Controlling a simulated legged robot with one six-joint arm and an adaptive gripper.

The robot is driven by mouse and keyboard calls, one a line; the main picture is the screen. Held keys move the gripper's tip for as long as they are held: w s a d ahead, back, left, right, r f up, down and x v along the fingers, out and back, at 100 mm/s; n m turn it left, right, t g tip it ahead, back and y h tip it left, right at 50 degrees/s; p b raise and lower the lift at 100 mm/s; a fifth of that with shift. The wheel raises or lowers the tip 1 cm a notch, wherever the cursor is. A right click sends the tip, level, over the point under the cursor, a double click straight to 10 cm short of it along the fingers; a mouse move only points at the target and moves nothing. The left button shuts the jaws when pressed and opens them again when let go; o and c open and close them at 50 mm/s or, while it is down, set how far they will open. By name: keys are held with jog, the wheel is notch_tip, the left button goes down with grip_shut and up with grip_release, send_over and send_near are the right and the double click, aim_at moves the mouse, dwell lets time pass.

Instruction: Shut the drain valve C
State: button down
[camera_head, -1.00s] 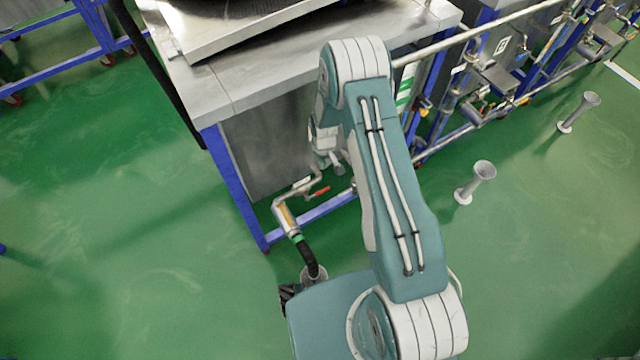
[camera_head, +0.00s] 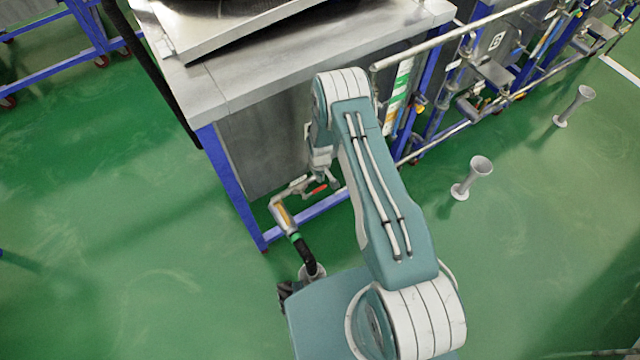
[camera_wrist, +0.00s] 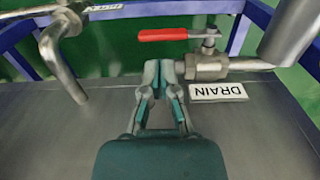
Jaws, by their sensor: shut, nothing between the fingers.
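The drain valve (camera_wrist: 207,67) is a metal ball valve on a horizontal pipe, with a red lever handle (camera_wrist: 163,34). In the wrist view the lever points left from its stem, roughly in line with the pipe. A white DRAIN label (camera_wrist: 218,91) is beside the valve; no letter C is readable. My gripper (camera_wrist: 166,70) is shut and empty, its fingertips just left of the valve body and below the lever in the picture. I cannot tell whether they touch anything. In the head view the red handle (camera_head: 315,190) shows low beside the tank, with my gripper (camera_head: 331,181) close by.
A steel tank (camera_head: 262,150) on a blue frame (camera_head: 232,185) stands behind the valve. A bent pipe (camera_wrist: 62,65) is at the left in the wrist view. A dark hose (camera_head: 304,252) hangs from the outlet. Funnel-shaped floor posts (camera_head: 474,178) stand right; the green floor at left is clear.

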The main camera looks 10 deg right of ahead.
aim_at(319, 189)
notch_tip(319, 189, down, 5)
dwell(0.3)
